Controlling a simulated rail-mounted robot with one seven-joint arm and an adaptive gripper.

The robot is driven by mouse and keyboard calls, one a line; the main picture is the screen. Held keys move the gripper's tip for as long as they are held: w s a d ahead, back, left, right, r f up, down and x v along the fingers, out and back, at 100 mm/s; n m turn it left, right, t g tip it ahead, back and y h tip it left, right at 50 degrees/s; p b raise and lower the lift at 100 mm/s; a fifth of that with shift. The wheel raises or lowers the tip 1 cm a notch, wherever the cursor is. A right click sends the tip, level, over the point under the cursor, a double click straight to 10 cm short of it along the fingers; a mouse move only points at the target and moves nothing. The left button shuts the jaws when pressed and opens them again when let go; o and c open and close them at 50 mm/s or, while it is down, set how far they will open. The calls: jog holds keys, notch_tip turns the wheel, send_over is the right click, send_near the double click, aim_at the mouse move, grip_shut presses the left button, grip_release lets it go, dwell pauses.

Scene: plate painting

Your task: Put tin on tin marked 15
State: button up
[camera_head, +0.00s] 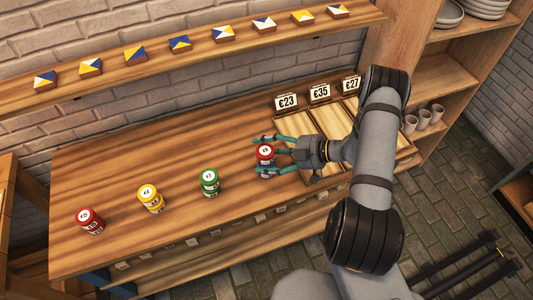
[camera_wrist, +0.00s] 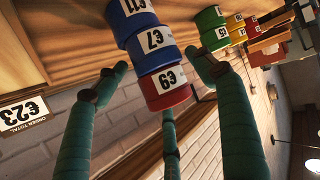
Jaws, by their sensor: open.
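A stack of tins stands at my gripper: a red tin marked 9 (camera_wrist: 166,87) on top, a blue tin marked 7 (camera_wrist: 152,46) under it, and a blue tin marked 11 (camera_wrist: 133,14) at the bottom. The red top tin (camera_head: 265,151) also shows in the head view. My gripper (camera_head: 268,155) is open, its green fingers spread around the stack; contact is unclear. In the wrist view the gripper (camera_wrist: 162,80) shows three fingers. A green stack (camera_head: 209,182) stands left of it; its label in the wrist view (camera_wrist: 218,36) looks like 15 but is small.
A yellow stack (camera_head: 151,198) and a red stack (camera_head: 90,220) stand further left on the wooden counter (camera_head: 120,170). Price signs (camera_head: 320,92) and wooden trays (camera_head: 335,122) are at the right. A shelf with small painted tiles (camera_head: 180,44) runs above. Counter between stacks is clear.

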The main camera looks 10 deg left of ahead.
jog(key=shift+r, duration=0.4)
jog(key=b+v, duration=0.2)
jog(key=v, duration=0.7)
jog(key=shift+w+d+f+b, duration=0.2)
jog(key=shift+w+f+b, duration=0.15)
jog(key=shift+s+d+r, duration=0.1)
jog(key=shift+d+r, duration=0.25)
jog(key=shift+d, duration=0.25)
jog(key=shift+c, duration=0.2)
